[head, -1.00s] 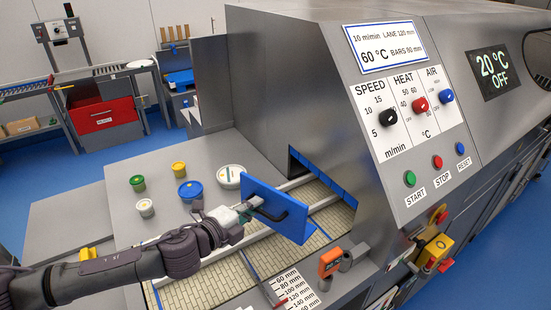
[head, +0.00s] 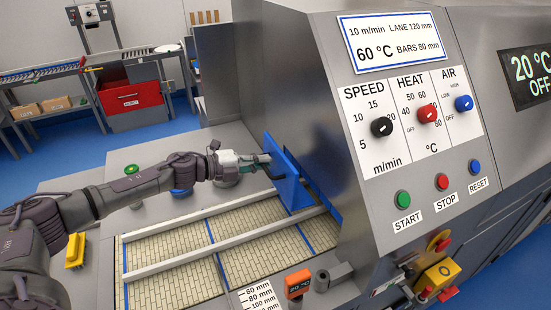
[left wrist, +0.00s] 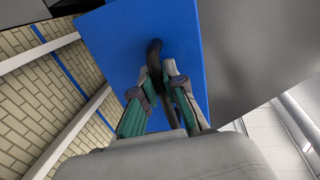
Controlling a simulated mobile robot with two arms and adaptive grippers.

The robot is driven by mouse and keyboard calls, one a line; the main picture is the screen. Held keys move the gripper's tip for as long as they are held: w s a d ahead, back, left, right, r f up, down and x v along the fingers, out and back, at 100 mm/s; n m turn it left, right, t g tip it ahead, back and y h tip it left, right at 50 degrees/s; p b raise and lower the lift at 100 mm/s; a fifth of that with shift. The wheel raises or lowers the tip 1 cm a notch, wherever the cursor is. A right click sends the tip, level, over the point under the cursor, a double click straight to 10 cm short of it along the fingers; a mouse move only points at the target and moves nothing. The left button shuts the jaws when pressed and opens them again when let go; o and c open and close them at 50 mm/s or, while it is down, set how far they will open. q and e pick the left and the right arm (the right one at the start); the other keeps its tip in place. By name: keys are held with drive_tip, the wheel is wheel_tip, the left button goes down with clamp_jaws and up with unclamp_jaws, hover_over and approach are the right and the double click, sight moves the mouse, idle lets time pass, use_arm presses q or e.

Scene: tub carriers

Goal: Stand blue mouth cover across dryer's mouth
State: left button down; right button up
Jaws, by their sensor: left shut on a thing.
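The blue mouth cover (head: 291,183) is a flat blue panel with a dark handle. It stands roughly upright close in front of the dryer's mouth (head: 326,205), whose blue strip curtain shows to its right. I cannot tell whether the panel touches the dryer (head: 290,75). My left gripper (head: 266,159) is shut on the cover's dark handle. The left wrist view shows both fingers (left wrist: 160,85) at the handle (left wrist: 154,58), with the blue panel (left wrist: 120,40) behind them. My right gripper is not in view.
Two light guide bars (head: 205,255) run over the tiled belt (head: 180,246) towards the mouth. A small orange device (head: 298,283) stands at the belt's near side. Jars, one with a green lid (head: 131,169), stand left on the grey top, partly behind my arm. A yellow block (head: 76,250) lies at left.

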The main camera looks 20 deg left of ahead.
use_arm(q)
drive_tip(key=shift+a, duration=0.15)
drive_tip(key=f+b, duration=0.1)
drive_tip(key=s+a+f+b, duration=0.1)
drive_tip(key=shift+s+f+b, duration=0.15)
drive_tip(key=shift+b, duration=0.15)
wheel_tip(320, 180, down, 6)
drive_tip(key=b, duration=0.5)
drive_tip(key=shift+w+d+b, duration=0.15)
drive_tip(key=shift+w+b, duration=0.05)
drive_tip(key=shift+b, duration=0.1)
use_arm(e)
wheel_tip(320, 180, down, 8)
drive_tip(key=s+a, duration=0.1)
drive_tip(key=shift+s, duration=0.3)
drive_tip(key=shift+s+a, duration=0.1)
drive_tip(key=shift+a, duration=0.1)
use_arm(q)
drive_tip(key=shift+f, duration=0.1)
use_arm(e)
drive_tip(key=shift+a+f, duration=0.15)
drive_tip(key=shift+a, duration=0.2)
